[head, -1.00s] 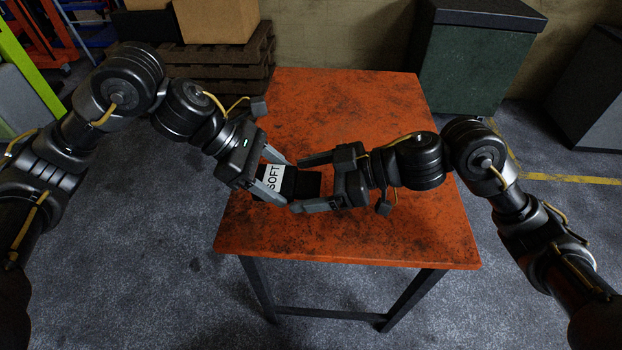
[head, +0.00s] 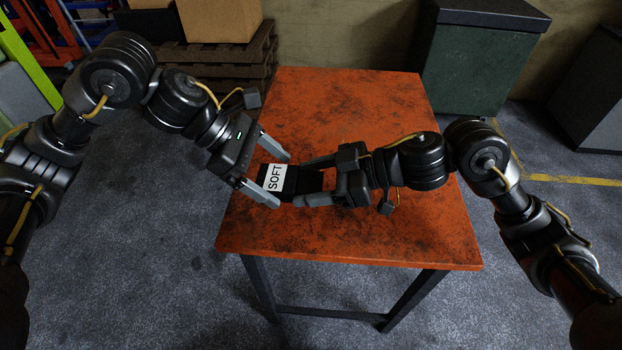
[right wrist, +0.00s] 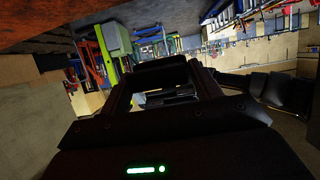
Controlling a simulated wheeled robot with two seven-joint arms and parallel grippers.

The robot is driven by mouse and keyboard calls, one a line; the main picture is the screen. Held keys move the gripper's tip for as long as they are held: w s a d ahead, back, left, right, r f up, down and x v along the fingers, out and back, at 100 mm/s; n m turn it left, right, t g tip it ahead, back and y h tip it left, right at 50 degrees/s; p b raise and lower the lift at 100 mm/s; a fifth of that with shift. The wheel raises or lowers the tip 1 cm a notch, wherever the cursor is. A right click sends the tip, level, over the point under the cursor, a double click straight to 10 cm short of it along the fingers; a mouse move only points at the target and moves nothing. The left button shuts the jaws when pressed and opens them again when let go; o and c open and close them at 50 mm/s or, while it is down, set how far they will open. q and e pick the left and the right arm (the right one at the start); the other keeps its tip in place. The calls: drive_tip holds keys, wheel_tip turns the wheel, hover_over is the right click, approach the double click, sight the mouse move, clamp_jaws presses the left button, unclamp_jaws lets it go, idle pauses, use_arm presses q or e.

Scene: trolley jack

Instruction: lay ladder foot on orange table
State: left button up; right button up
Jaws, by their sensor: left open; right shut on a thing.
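The ladder foot (head: 303,181) is a black block with a white face marked "SOFT". In the head view it is held above the orange table (head: 350,110), its white face towards the left. My right gripper (head: 318,181) is shut on its right part. My left gripper (head: 284,180) is open, its fingers around the white end with a gap showing on the far side. In the right wrist view the dark ladder foot (right wrist: 160,72) sits between the right gripper's fingers (right wrist: 158,90). Its lower side is hidden, so its height above the table is unclear.
The table top is bare at the back and front right. Behind it stand a green bin (head: 475,65) at the right and dark pallets (head: 215,65) with boxes at the left. A grey box (head: 590,85) stands at the far right.

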use_arm(q)
drive_tip(key=v, duration=1)
drive_tip(key=shift+r, duration=0.15)
